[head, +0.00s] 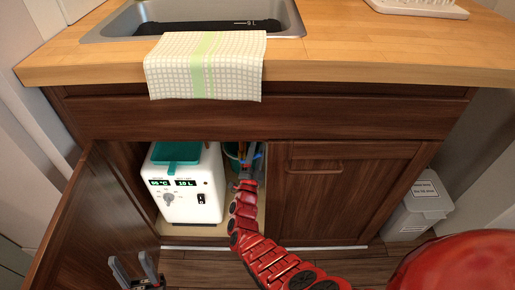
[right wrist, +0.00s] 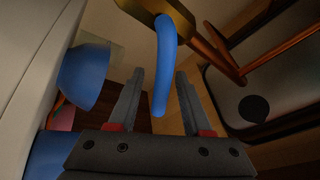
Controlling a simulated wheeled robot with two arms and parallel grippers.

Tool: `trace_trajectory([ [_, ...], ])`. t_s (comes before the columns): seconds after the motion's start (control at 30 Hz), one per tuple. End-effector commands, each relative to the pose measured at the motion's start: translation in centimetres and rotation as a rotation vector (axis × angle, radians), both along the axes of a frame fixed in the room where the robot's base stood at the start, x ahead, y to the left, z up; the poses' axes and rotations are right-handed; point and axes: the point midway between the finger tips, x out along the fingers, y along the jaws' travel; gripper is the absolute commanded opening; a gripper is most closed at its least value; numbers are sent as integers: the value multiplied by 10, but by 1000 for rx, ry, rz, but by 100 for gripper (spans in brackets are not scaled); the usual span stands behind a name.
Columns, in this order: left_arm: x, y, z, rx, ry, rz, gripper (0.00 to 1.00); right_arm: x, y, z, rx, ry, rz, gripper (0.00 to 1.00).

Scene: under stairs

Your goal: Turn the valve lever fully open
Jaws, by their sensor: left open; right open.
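The valve lever (right wrist: 166,65) is a blue curved handle on a brass valve body (right wrist: 143,8) in the right wrist view. My right gripper (right wrist: 160,85) is open, with the lever's free end between its two fingers; I cannot tell whether either finger touches it. In the head view, my red right arm reaches into the open cabinet and its gripper (head: 247,167) is at a small patch of blue, with the valve mostly hidden. My left gripper (head: 136,268) is open and empty at the bottom left, outside the cabinet.
A white appliance (head: 192,190) with a teal top stands left of my right arm. The open cabinet door (head: 90,225) is at the left, a closed door (head: 335,205) at the right. Copper pipes (right wrist: 210,45) run beside the valve. A towel (head: 207,65) hangs from the counter above.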

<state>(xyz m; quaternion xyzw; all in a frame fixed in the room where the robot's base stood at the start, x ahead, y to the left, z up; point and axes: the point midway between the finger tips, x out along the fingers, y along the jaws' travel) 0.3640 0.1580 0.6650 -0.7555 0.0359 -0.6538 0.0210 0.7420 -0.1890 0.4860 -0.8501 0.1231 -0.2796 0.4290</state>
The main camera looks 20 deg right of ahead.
Motion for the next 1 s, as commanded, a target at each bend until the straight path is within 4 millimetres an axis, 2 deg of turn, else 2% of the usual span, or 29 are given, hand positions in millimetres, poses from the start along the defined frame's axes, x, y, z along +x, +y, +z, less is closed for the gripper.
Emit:
trace_trajectory([
  [0.17, 1, 0, 9, -10, 7, -1, 50, -23, 13, -9, 2, 5, 3, 50],
  [0.4, 3, 0, 16, -26, 20, -3, 50, -76, 41, -35, 0, 5, 1, 50],
  [0.6, 4, 0, 18, -29, 23, -3, 50, -113, 62, -52, 0, 4, 1, 50],
  [0.8, 4, -1, 17, -29, 23, -3, 50, -134, 74, -62, -1, 2, 0, 50],
  [1.0, 4, 0, 17, -29, 23, -3, 50, -139, 77, -63, -1, 1, 0, 50],
])
